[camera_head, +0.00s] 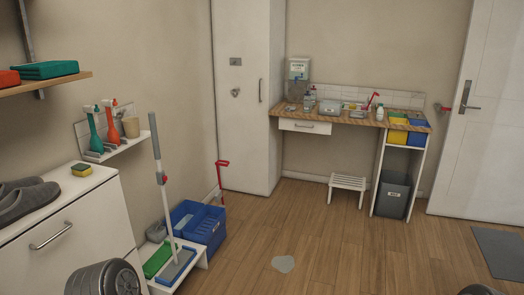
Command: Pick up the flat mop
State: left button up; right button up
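The flat mop (165,195) stands left of centre, its long grey pole leaning slightly with a red band partway up. Its flat blue-and-grey head (176,266) rests on a low white stand (197,268), beside a green flat piece (159,259). Neither of my grippers shows. Dark rounded parts at the bottom left and bottom right edges look like my own arm links, and nothing is seen touching the mop.
A blue bucket (205,224) sits just behind the mop head. A white cabinet (75,228) with slippers and a sponge (81,169) stands left. A white step stool (347,187) and a puddle (284,263) are on the floor. Open floor lies right of the mop.

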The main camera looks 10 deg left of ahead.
aim_at(180, 260)
jog(key=i+u, duration=0.35)
jog(key=i, duration=0.15)
jog(key=i+l+u, duration=0.2)
jog(key=i+u, duration=0.15)
jog(key=i, duration=0.15)
jog(key=i+j+u, duration=0.1)
jog(key=i+u, duration=0.15)
jog(key=u, duration=0.2)
jog(key=i+u, duration=0.25)
jog(key=u, duration=0.15)
jog(key=i+l+u, duration=0.1)
jog(key=i+u, duration=0.15)
jog(key=u, duration=0.2)
jog(key=i+l+u, duration=0.2)
jog(key=u, duration=0.2)
